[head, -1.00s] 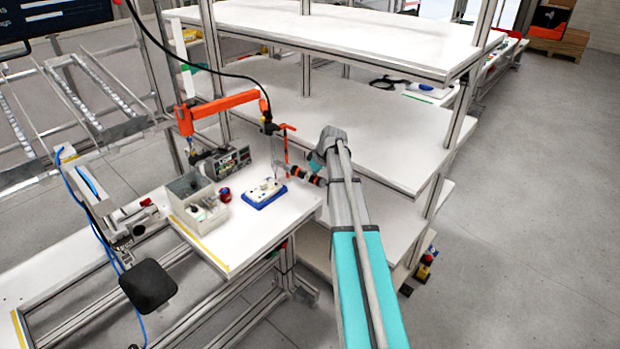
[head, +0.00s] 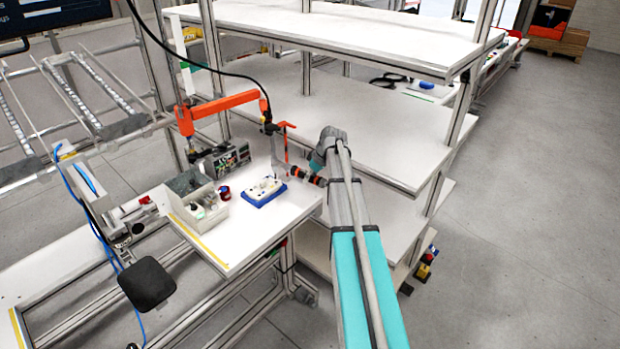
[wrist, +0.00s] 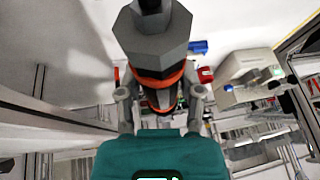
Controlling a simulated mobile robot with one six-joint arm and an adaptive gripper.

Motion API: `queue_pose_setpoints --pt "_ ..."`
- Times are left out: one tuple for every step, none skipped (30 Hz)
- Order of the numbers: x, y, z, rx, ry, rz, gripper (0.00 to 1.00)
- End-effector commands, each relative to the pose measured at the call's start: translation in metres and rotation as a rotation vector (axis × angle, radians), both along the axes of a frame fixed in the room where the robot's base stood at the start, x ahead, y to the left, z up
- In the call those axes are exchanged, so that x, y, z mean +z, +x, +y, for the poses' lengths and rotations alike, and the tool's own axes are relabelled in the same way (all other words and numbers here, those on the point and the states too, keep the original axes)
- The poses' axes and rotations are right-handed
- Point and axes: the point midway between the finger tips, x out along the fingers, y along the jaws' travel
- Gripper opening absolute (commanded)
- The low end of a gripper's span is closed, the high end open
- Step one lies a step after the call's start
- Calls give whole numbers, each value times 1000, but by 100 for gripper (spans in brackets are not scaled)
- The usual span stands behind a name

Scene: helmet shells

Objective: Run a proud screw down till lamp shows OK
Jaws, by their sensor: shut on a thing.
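The white workpiece (head: 265,187) lies on a blue tray (head: 272,198) on the white bench; its screws are too small to make out. A dark screwdriver (head: 270,128) hangs at the end of the orange arm, above and behind the tray. My gripper (head: 284,168) reaches in from the right at the driver, beside the workpiece. In the wrist view my gripper's fingers (wrist: 160,100) are shut around the driver (wrist: 153,40), a dark octagonal body with an orange ring. The driver's tip is hidden there. The controller (head: 228,160) stands behind; I cannot read its lamp.
The orange support arm (head: 222,106) and a black cable cross above the bench. White shelves (head: 370,130) stand close behind my arm. The bench's front strip is clear.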

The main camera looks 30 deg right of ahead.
Motion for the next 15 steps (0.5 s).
queue_pose_setpoints --pt "-2 0 0 0 0 1 0" --pt "-3 0 0 0 0 1 0" --pt "-4 0 0 0 0 1 0" --pt "-4 0 0 0 0 1 0" --pt "-5 0 0 0 0 1 0" --pt "-6 0 0 0 0 1 0" --pt "-6 0 0 0 0 1 0" --pt "-7 0 0 0 0 1 0" --pt "-8 0 0 0 0 1 0" --pt "-8 0 0 0 0 1 0" --pt "-8 0 0 0 0 1 0" --pt "-9 0 0 0 0 1 0" --pt "-9 0 0 0 0 1 0" --pt "-9 0 0 0 0 1 0" --pt "-9 0 0 0 0 1 0"
